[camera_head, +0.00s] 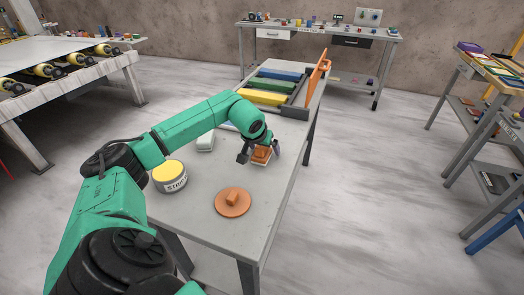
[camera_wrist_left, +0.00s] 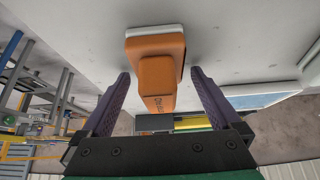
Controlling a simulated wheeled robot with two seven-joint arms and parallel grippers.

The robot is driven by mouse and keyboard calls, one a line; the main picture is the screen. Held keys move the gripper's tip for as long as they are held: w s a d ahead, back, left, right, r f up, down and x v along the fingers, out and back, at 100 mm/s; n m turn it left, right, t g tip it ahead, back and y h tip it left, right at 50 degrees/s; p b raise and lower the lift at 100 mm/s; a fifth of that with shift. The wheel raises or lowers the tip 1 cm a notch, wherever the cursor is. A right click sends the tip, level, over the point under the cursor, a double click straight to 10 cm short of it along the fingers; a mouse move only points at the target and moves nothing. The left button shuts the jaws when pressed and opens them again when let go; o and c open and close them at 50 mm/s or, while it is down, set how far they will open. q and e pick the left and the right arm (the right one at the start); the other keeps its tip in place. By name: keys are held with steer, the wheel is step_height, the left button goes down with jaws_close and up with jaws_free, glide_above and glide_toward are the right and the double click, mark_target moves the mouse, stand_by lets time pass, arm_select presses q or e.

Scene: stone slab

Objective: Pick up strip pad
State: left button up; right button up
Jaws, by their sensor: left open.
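The strip pad, an orange block with a white underside (camera_head: 261,156), sits on the grey table. It shows in the left wrist view (camera_wrist_left: 157,55) with a raised orange grip and dark lettering that I cannot read fully. My left gripper (camera_head: 260,150) is over the pad, fingers apart. In the left wrist view its two dark fingers (camera_wrist_left: 160,78) stand on either side of the pad's narrower grip, with gaps visible on both sides. The pad is not clasped. My right gripper is out of view.
On the same grey table (camera_head: 205,225) are an orange disc with a knob (camera_head: 232,203), a yellow-topped can with lettering (camera_head: 169,176), a white block (camera_head: 205,142) and a dark rack of coloured bars (camera_head: 265,97). The table's right edge is close to the pad.

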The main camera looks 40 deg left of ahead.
arm_select(q)
steer(key=c, duration=0.3)
steer(key=shift+r, duration=0.1)
steer(key=c, duration=1.2)
steer(key=shift+r, duration=0.15)
steer(key=shift+c, duration=0.2)
step_height(320, 180, up, 20)
steer(key=p, duration=0.1)
steer(key=o, duration=0.7)
steer(key=c, duration=0.4)
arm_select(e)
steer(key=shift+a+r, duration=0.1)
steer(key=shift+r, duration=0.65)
